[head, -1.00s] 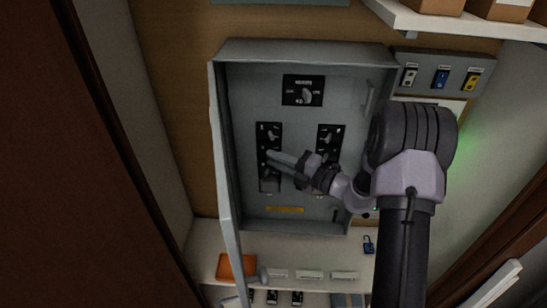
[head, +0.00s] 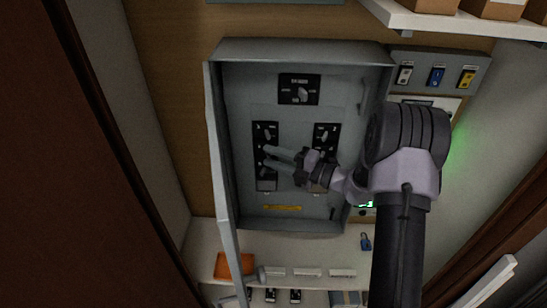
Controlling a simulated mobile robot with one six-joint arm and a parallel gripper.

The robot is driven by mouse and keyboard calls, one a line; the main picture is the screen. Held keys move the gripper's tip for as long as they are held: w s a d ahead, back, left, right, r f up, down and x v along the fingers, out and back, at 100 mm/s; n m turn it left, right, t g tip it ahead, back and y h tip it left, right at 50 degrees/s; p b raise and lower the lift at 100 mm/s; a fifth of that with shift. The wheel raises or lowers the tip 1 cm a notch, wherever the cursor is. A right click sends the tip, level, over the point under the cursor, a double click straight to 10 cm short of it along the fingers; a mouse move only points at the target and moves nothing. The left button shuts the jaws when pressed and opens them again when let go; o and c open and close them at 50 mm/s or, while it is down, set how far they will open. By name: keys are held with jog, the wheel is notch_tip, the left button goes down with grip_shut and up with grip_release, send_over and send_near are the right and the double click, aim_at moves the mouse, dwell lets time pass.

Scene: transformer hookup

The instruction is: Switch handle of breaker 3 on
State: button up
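The open grey panel box (head: 235,100) holds two black breaker columns. The left column (head: 266,184) has an upper handle (head: 267,135) and a lower handle (head: 264,171). The right column (head: 326,131) is partly hidden behind my gripper. The number labels are too small to read, so I cannot tell which handle is breaker 3.
A black rotary switch (head: 299,89) is at the top of the panel. The open door (head: 221,170) edges the left side. Switches (head: 436,76) hang at right. A shelf below carries an orange item (head: 234,265) and a blue padlock (head: 365,241).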

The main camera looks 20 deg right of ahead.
jog(key=v, duration=0.7)
jog(key=shift+s, duration=0.15)
jog(key=shift+d, duration=0.2)
